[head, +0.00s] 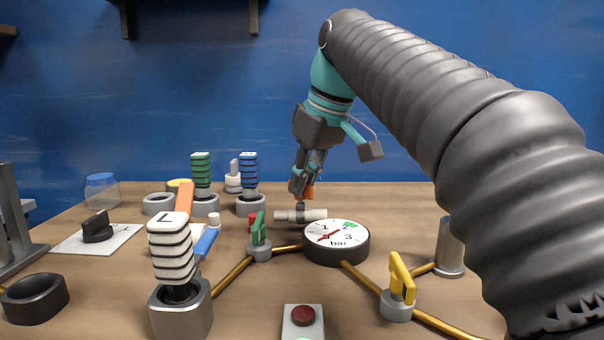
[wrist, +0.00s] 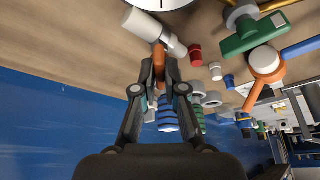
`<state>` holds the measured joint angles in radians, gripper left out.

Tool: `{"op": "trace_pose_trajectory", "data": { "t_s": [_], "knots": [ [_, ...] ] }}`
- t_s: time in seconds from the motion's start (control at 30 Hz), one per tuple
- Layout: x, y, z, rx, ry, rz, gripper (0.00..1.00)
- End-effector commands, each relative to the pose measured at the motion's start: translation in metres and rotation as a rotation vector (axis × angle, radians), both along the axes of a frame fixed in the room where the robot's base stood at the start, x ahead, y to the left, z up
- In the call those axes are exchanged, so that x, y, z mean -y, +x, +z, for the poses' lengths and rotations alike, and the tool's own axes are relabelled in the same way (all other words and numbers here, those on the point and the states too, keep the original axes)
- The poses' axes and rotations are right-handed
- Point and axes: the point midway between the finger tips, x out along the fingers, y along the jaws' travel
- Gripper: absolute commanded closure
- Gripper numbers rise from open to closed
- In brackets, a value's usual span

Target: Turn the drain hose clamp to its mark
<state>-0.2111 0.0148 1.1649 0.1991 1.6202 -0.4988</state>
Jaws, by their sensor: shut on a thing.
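My gripper (head: 302,188) points down over the back middle of the table. Its fingers are shut on a small orange handle (head: 310,192), which looks like the clamp's handle. The handle stands on a short white-and-grey hose fitting (head: 317,214) lying across the table. In the wrist view the orange handle (wrist: 159,62) sits between the fingertips of my gripper (wrist: 159,74), and the white hose end (wrist: 143,24) lies just beyond. I cannot make out the clamp's mark in either view. The fingers hide part of the handle.
A round pressure gauge (head: 336,242) stands close in front of the fitting. A green valve handle (head: 258,229) is to its left and a yellow one (head: 402,278) to its front right. Striped grips (head: 171,247) stand at left. A red button (head: 303,315) is at the front.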

Motion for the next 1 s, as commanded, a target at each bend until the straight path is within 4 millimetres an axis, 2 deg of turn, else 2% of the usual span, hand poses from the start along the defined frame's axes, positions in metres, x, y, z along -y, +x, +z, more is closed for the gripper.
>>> {"op": "trace_pose_trajectory", "data": {
  "t_s": [0.13, 0.6, 1.0],
  "knots": [
    [0.0010, 0.0008, 0.0047, -0.003, 0.002, 0.118, 1.00],
    [0.0016, 0.0040, 0.0026, 0.000, 0.002, 0.541, 1.00],
    [0.0017, 0.0052, 0.0007, 0.002, 0.002, 0.755, 1.00]
  ]
}}
